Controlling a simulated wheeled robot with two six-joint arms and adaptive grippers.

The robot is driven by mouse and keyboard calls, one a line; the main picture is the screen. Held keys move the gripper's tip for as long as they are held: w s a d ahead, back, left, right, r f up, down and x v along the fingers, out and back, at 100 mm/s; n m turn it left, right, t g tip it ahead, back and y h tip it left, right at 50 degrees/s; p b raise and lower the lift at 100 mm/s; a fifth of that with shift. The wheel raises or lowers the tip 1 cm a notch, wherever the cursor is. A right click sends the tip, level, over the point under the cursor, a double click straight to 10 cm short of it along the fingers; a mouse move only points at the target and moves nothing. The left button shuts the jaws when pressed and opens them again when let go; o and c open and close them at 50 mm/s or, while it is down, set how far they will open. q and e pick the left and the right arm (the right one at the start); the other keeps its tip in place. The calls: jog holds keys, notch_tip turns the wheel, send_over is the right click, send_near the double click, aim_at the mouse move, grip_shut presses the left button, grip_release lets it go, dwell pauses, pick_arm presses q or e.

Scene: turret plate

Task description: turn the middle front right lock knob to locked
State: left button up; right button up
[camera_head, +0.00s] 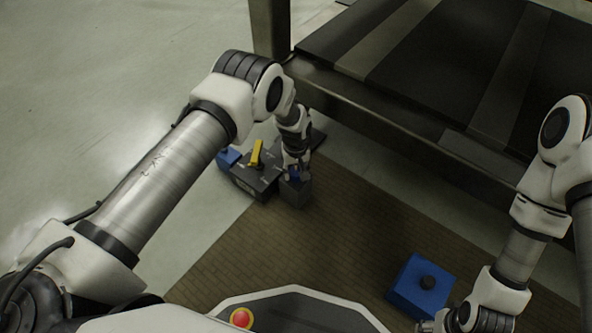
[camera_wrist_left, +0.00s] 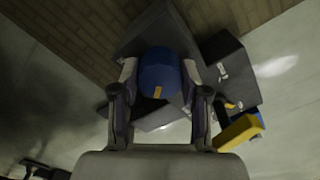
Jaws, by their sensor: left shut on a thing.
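A dark grey box (camera_head: 297,192) stands on the brown slatted floor, and a round blue knob (camera_wrist_left: 160,72) with a small yellow mark sits on it. My left gripper (camera_head: 295,166) reaches down from above and is shut on this blue knob. In the left wrist view, one finger presses on each side of the knob. The mark is on the knob's near side in that view. The labels around the knob are mostly hidden, so its lock position cannot be read. My right gripper (camera_head: 438,325) is at the lower right edge of the head view, partly cut off; its fingers are unclear.
A dark metal frame (camera_head: 400,130) is behind.

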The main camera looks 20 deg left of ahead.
aim_at(295, 171)
pick_arm(q)
jog(key=shift+n, duration=0.5)
jog(key=o, duration=1.1)
jog(key=shift+o, duration=0.2)
notch_tip(295, 171, up, 12)
jog(key=shift+a, duration=0.1)
